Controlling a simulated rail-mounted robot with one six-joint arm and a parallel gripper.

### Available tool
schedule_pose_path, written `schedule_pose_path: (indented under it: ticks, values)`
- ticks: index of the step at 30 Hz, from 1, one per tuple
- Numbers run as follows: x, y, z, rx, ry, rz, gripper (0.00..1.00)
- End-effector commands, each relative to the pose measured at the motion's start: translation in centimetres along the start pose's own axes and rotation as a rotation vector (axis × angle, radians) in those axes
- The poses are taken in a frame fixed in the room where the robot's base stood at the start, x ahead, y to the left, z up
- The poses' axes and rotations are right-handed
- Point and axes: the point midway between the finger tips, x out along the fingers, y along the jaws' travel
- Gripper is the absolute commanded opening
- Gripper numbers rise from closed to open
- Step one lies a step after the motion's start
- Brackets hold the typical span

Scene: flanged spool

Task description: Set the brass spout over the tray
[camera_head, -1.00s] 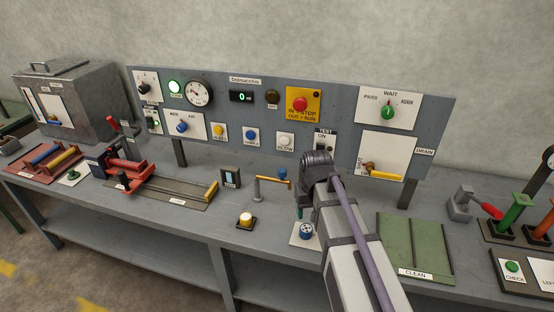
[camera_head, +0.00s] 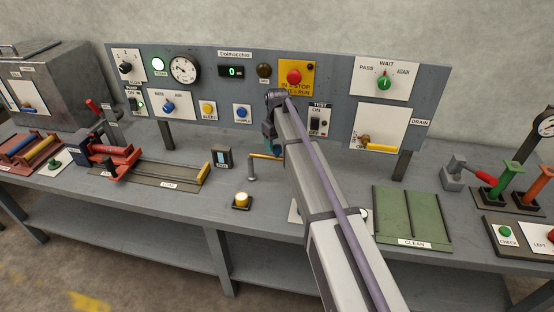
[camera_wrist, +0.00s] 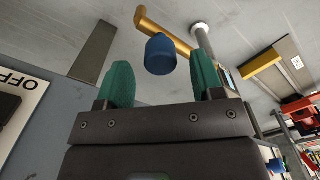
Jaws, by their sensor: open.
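The brass spout (camera_head: 262,156) sits on top of a grey post (camera_head: 251,168) on the bench and points right in the head view. My gripper (camera_head: 271,146) is at the spout's free end, which my arm partly hides in the head view. Its teal fingers (camera_wrist: 162,78) are apart, with the blue tip showing between them and no contact visible. A green ribbed tray labelled CLEAN (camera_head: 412,243) lies on the bench, right of my arm.
A control panel (camera_head: 210,120) with switches and buttons stands close behind my gripper. A yellow button (camera_head: 241,200) is on the bench in front of the spout. My arm covers most of a white plate (camera_head: 295,211). A long LOAD fixture (camera_head: 165,185) lies to the left.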

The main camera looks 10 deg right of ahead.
Motion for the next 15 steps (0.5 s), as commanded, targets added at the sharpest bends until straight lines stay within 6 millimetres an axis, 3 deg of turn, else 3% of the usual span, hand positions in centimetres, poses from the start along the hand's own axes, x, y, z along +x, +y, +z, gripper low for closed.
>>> schedule_pose_path:
  ticks: [1, 3, 11, 15]
  values:
    - [1.91, 0.0, 0.0, 0.0, 0.0, 0.0, 0.61]
    - [2.47, 0.0, 0.0, 0.0, 0.0, 0.0, 0.61]
    - [2.27, 0.0, 0.01, 0.001, 0.0, 0.0, 0.61]
    - [2.27, -0.01, 0.01, 0.001, 0.0, 0.0, 0.51]
